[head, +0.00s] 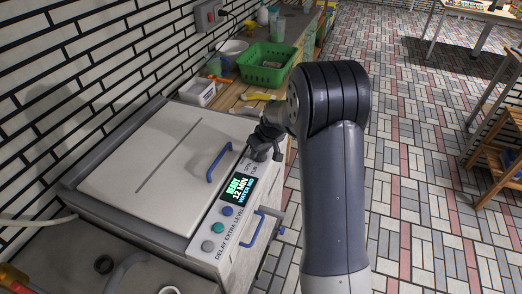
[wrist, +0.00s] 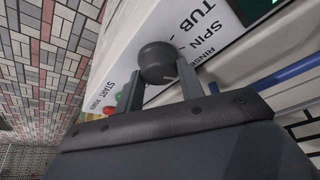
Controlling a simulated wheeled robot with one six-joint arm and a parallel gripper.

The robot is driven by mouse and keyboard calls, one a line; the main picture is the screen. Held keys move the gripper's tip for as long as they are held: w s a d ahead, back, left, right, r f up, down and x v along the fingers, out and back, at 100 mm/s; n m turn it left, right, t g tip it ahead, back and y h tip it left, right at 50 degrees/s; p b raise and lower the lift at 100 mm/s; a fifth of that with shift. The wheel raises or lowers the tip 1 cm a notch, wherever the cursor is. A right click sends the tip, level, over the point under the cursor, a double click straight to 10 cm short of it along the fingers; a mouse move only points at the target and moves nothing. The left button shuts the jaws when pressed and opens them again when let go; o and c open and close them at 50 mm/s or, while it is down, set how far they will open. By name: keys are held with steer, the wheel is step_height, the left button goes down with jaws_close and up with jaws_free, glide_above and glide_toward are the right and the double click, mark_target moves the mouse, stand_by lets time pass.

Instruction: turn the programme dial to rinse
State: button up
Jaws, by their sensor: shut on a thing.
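The programme dial (wrist: 157,60) is a dark round knob on the white panel of the washing machine, seen in the wrist view. The words SPIN, TUB and RINSE (wrist: 207,57) are printed beside it, with RINSE partly cut off by my finger. I cannot clearly tell which word the dial points at. My gripper (wrist: 159,72) has one finger on each side of the dial and is shut on it. In the head view my gripper (head: 264,142) is at the panel's far end and hides the dial.
Blue, teal and grey buttons (head: 218,228) lie nearer. A blue lid handle (head: 219,162) and a blue front handle (head: 262,228) stick out. Green and red START lights (wrist: 114,104) sit near one finger. A green basket (head: 266,66) stands behind.

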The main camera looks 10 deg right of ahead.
steer(key=o, duration=1)
steer(key=shift+r, duration=0.15)
steer(key=b+v, duration=0.1)
steer(key=v, duration=0.9)
steer(key=shift+s+r, duration=0.15)
steer(key=shift+r, duration=0.15)
steer(key=shift+f, duration=0.15)
steer(key=p+x, duration=0.1)
steer(key=x, duration=0.9)
steer(key=shift+f, duration=0.25)
